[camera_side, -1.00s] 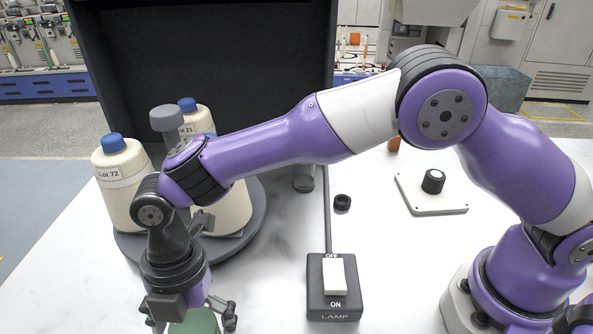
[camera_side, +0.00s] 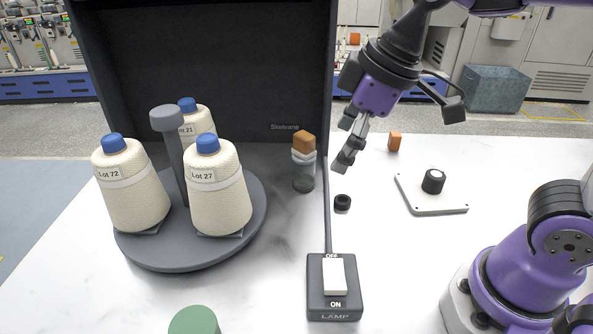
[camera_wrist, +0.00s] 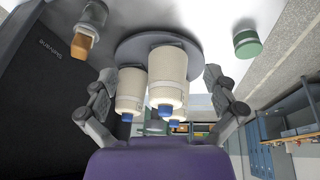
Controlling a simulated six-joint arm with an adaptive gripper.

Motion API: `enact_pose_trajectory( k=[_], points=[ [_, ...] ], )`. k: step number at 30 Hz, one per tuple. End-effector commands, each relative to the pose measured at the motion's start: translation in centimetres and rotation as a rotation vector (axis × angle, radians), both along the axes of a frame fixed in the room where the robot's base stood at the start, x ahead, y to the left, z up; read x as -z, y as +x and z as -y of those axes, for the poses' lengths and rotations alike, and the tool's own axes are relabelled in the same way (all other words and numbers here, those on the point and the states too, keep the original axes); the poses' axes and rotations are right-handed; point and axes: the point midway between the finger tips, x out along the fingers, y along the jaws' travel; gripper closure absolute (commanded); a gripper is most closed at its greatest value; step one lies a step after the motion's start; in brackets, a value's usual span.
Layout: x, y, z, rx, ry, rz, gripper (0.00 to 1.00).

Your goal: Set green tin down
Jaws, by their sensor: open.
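The green tin (camera_side: 194,321) stands on the white table at the bottom edge of the side view, partly cut off by the frame. It also shows in the wrist view (camera_wrist: 246,43), upper right, standing alone with nothing touching it. My gripper (camera_side: 350,158) is open and empty, raised above the table right of the dark panel, well away from the tin. In the wrist view its two fingers (camera_wrist: 162,98) are spread apart with nothing held between them.
A round grey tray (camera_side: 160,262) holds three cream yarn cones with blue tips.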

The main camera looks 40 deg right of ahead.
Motion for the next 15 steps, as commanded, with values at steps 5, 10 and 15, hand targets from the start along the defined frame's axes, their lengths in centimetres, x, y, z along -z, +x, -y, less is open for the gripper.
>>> enact_pose_trajectory(
  k=[5,10,15],
  points=[
    [1.2,-3.8,5.3,0.434,0.086,0.072,0.0],
    [2.2,-5.2,6.9,0.594,0.121,0.1,0.0],
    [2.3,-5.3,7.0,0.608,0.125,0.099,0.0]
  ],
)
